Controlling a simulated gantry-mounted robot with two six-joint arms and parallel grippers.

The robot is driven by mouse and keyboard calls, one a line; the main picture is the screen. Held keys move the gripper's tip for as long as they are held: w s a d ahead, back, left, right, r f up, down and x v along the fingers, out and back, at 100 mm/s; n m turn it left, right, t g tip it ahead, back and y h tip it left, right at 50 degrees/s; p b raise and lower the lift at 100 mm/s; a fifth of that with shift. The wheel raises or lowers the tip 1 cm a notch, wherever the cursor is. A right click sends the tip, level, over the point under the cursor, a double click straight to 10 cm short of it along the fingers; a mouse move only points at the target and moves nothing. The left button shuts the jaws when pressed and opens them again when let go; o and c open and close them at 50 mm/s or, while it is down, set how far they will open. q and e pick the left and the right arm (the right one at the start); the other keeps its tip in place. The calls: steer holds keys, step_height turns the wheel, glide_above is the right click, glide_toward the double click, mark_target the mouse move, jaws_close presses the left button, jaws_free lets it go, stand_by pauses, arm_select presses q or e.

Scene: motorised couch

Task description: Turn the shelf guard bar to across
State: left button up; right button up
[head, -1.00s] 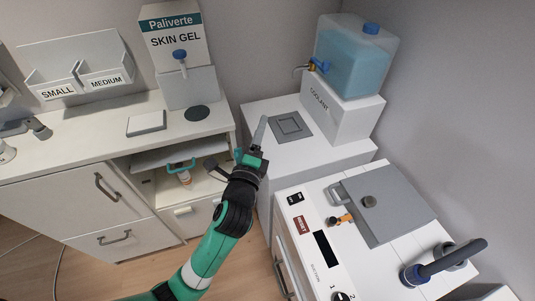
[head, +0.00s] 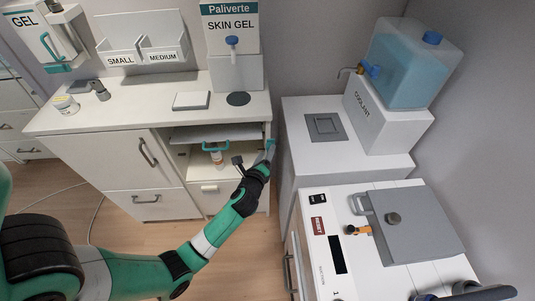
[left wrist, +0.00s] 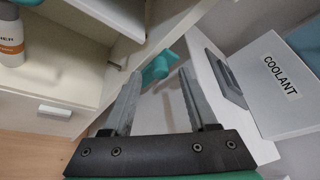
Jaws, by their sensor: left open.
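A small teal bar (head: 271,143), which seems to be the shelf guard bar, sits at the right front edge of the open shelf bay. In the left wrist view the teal bar (left wrist: 157,69) points toward me between the finger tips, with its far end near the cabinet edge. My left gripper (head: 267,154) is open, its fingers on either side of the bar. I cannot tell whether either finger touches it. The fingers hide part of the bar in the head view. My right gripper is out of view.
To the right stand a white cabinet (head: 300,115) with a coolant tank (head: 410,65) and a machine with a grey lid (head: 405,225). A narrow gap separates the cabinets.

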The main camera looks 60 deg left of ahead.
arm_select(q)
steer(key=shift+x, duration=1.15)
jaws_close()
stand_by(0.5)
